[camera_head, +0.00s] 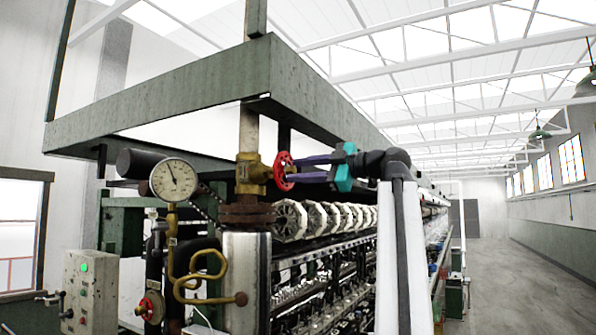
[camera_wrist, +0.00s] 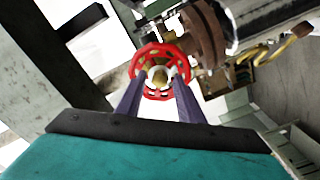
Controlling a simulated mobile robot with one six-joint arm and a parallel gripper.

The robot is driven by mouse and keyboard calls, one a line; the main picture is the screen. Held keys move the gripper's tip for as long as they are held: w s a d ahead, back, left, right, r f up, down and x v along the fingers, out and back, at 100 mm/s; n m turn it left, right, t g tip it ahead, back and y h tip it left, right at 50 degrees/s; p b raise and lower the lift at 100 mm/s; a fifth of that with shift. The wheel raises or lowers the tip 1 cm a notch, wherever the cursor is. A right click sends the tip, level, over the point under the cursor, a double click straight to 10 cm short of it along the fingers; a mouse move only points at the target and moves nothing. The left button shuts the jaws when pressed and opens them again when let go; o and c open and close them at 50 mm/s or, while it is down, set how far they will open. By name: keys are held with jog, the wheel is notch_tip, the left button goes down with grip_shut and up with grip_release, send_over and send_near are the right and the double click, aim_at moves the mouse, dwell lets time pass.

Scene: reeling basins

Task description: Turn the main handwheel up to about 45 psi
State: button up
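The red main handwheel (camera_head: 281,172) stands upright on a brass valve (camera_head: 249,172) on the vertical pipe. It also shows in the wrist view (camera_wrist: 146,52), face on, with spokes and a brass hub. My gripper (camera_head: 292,170) has two purple fingers reaching the wheel from the right. In the wrist view my gripper (camera_wrist: 160,77) has its fingers apart, the tips at the wheel on either side of the hub. Whether they touch it I cannot tell. The round white pressure gauge (camera_head: 173,179) is left of the valve. Its needle points nearly straight up, slightly left; the numbers are too small to read.
A smaller red handwheel (camera_head: 151,307) sits low at the left, beside a control box (camera_head: 91,291) with a green light. A curled brass pipe (camera_head: 201,277) hangs below the gauge. A green beam (camera_head: 180,95) runs overhead. The aisle floor (camera_head: 520,290) on the right is clear.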

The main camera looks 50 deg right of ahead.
jog(key=v, duration=0.6)
jog(key=shift+p, duration=0.4)
dwell(0.3)
